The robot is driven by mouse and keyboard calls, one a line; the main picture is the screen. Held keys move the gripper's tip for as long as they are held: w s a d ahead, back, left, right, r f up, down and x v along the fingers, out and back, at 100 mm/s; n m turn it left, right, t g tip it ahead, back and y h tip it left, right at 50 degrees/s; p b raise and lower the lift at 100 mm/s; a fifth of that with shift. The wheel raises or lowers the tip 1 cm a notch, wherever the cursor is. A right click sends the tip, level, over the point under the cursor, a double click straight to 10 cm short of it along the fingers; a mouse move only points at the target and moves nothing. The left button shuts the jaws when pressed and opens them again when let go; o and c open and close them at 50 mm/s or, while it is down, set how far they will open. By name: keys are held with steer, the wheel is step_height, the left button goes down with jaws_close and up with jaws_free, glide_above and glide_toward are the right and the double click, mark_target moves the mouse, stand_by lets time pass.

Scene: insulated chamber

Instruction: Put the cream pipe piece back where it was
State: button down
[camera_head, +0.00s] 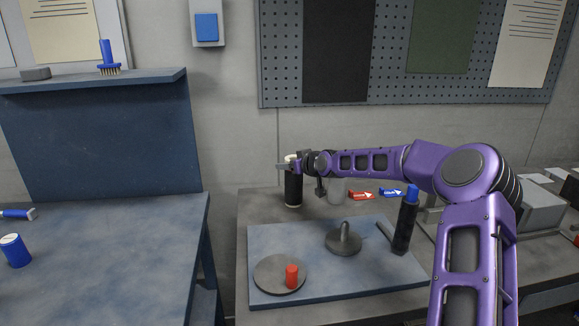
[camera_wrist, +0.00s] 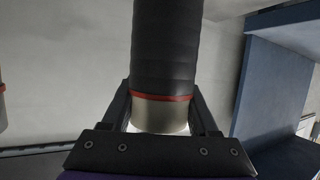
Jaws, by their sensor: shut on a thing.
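The cream pipe piece (camera_head: 291,158) shows as a short pale end above a dark black sleeve (camera_head: 293,188) at the back left of the right-hand table. In the wrist view the cream part (camera_wrist: 160,114) sits between the fingers of my gripper (camera_wrist: 160,97), with a red band and the ribbed black sleeve (camera_wrist: 167,45) beyond it. My gripper (camera_head: 294,164) is shut on the cream part, reaching in from the right. The piece looks upright. I cannot tell whether its lower end touches the table.
A blue board (camera_head: 385,277) on the table holds a grey disc (camera_head: 268,273) with a red cylinder (camera_head: 292,277), a knobbed grey disc (camera_head: 343,243) and a blue-topped black cylinder (camera_head: 405,225). A clear cup (camera_head: 337,191) and red and blue pieces (camera_head: 362,195) stand behind. A blue workbench (camera_head: 110,255) is left.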

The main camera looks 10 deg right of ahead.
steer(key=shift+f, duration=0.1)
steer(key=shift+c, duration=0.8)
jaws_free()
steer(key=p+v, duration=0.1)
steer(key=v, duration=1.1)
